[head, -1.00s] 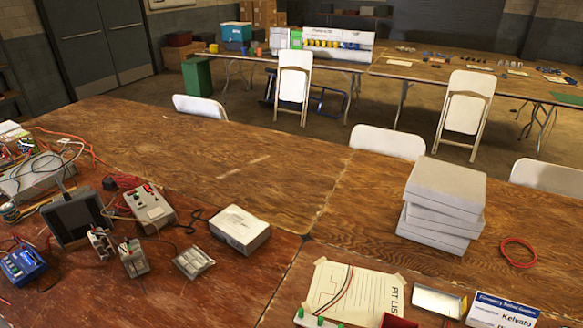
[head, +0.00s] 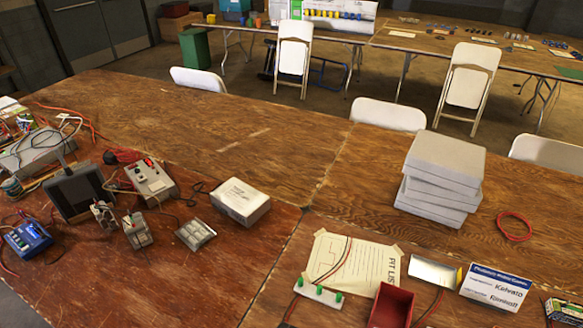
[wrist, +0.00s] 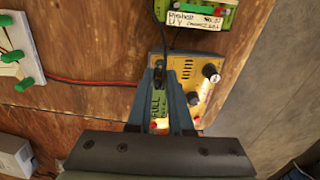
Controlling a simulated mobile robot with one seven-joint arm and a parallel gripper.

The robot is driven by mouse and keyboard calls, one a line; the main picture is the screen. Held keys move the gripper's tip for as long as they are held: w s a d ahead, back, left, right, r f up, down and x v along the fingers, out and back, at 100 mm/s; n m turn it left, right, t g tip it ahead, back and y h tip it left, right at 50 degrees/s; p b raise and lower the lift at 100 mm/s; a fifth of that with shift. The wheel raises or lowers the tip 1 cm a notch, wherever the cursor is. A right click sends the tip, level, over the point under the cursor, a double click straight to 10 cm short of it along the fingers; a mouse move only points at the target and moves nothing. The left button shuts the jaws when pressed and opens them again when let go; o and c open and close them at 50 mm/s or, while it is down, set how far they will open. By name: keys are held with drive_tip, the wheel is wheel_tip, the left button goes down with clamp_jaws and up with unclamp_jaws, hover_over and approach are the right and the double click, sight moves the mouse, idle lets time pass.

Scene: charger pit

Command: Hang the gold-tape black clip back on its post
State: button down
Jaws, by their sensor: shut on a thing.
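In the wrist view my gripper (wrist: 161,88) points down with its blue-grey fingers shut on a small black clip (wrist: 159,73). A thin black lead runs up from the clip. Gold tape on the clip cannot be made out. A tan box with black knobs (wrist: 196,73) lies just beyond and right of the fingers. A green label shows between the fingers. No post can be picked out for sure near the clip. My gripper is not seen in the head view.
A green device with a handwritten label (wrist: 205,14) is at the top of the wrist view. A white strip with green pieces (head: 321,296) and a red bin (head: 391,306) stand on the table. White boxes (head: 440,173) are stacked behind. Floor shows beyond the table edge.

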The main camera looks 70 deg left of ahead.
drive_tip(key=c, duration=0.7)
unclamp_jaws()
drive_tip(key=shift+c, duration=0.2)
drive_tip(key=shift+o, duration=1)
drive_tip(key=shift+r, duration=0.1)
wheel_tip(320, 180, up, 7)
drive_tip(key=p, duration=0.8)
drive_tip(key=shift+r, duration=0.2)
